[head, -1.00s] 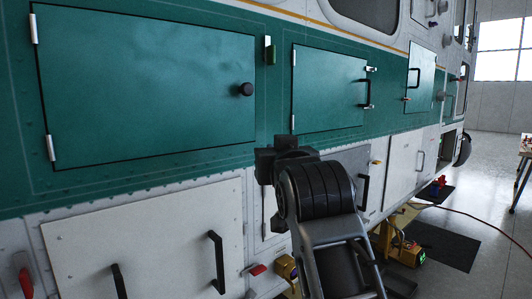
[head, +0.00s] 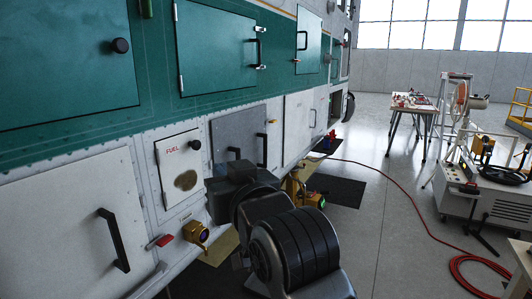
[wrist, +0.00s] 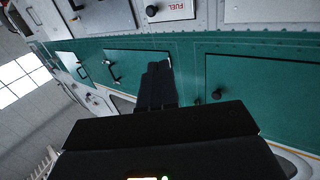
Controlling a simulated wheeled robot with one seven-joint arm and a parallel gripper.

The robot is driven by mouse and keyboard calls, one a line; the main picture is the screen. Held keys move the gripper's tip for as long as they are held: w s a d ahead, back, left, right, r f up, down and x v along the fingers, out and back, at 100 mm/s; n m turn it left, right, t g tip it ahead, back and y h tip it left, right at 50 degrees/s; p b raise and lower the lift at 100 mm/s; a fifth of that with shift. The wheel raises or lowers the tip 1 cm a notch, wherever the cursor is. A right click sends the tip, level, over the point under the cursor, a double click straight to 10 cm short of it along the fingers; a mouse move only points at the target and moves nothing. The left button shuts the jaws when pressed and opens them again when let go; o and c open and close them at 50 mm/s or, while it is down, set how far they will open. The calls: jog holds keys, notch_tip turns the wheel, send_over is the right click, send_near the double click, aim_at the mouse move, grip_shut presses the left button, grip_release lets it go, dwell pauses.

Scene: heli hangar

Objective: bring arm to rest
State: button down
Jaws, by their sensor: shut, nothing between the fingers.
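My arm stands in the lower middle of the head view, dark and bent, in front of the helicopter's side (head: 150,95). My gripper shows in the wrist view (wrist: 158,80) as dark fingers held together with nothing between them. In the head view the dark end of the arm overlaps the lower panels beside the fuel door (head: 180,170), and the fingertips cannot be made out. The wrist view shows the helicopter upside down, with the green band (wrist: 240,50) behind the fingers. I cannot tell the exact gap between the gripper and the helicopter.
A yellow fitting (head: 196,235) and a red handle (head: 160,241) stick out low on the helicopter. A dark mat (head: 335,190) and a red hose (head: 405,215) lie on the floor. A table (head: 415,105) and a white cart (head: 485,195) stand right. Floor between is largely open.

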jog(key=s+d+f+m+h, duration=0.2)
jog(key=s+d+f, duration=0.8)
jog(key=f, duration=0.2)
jog(key=s+d+f+m+h, duration=0.2)
jog(key=s+d+f+h, duration=0.1)
jog(key=s+d+f, duration=0.7)
jog(key=s+d+h, duration=0.2)
jog(key=s+d, duration=0.3)
jog(key=s, duration=0.8)
jog(key=s+d+m+h, duration=0.1)
jog(key=s+d, duration=0.3)
jog(key=s, duration=0.9)
jog(key=shift+d+r+m+h, duration=0.3)
jog(key=shift+d+r+h, duration=0.1)
jog(key=c, duration=1.9)
grip_release()
